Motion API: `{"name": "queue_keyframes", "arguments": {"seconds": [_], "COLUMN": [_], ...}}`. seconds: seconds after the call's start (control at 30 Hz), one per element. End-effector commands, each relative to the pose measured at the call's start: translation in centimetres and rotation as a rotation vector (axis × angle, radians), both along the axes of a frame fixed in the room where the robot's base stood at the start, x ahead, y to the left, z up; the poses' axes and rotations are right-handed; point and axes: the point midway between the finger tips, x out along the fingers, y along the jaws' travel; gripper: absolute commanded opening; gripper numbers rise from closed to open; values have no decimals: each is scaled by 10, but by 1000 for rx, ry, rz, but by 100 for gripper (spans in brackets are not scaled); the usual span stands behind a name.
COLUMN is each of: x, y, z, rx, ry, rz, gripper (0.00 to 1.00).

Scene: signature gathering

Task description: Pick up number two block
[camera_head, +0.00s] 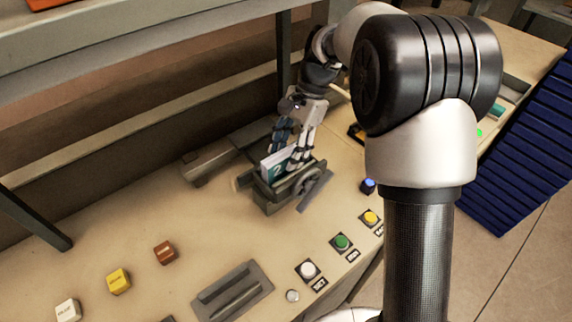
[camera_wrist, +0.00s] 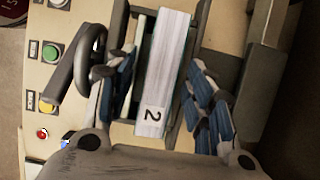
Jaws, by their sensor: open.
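The number two block (camera_head: 279,164) is a thin white and teal slab marked "2". It stands in a grey vise-like holder (camera_head: 271,197) with a hand wheel (camera_head: 310,182). In the wrist view the block (camera_wrist: 166,62) is a long pale slab with the "2" near its lower end. My gripper (camera_head: 293,145) is open directly above the block. In the wrist view its blue-padded fingers (camera_wrist: 163,92) lie on either side of the block, with visible gaps. Contact with the holder cannot be judged. The block's lower part is hidden in the holder.
White (camera_head: 307,269), green (camera_head: 341,242), yellow (camera_head: 370,217) and blue (camera_head: 368,185) buttons line the table's front edge. Several small cubes, one yellow (camera_head: 118,280), lie at the left. A grey fixture (camera_head: 232,292) is at the front. A shelf frame (camera_head: 130,105) stands behind. The table's left middle is clear.

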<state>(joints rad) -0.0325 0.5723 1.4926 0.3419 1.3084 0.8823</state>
Motion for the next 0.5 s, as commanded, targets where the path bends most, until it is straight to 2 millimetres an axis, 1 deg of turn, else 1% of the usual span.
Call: {"name": "queue_keyframes", "arguments": {"seconds": [0.5], "x": [0], "y": [0], "z": [-5], "rx": [0], "ry": [0], "rz": [0], "gripper": [48]}}
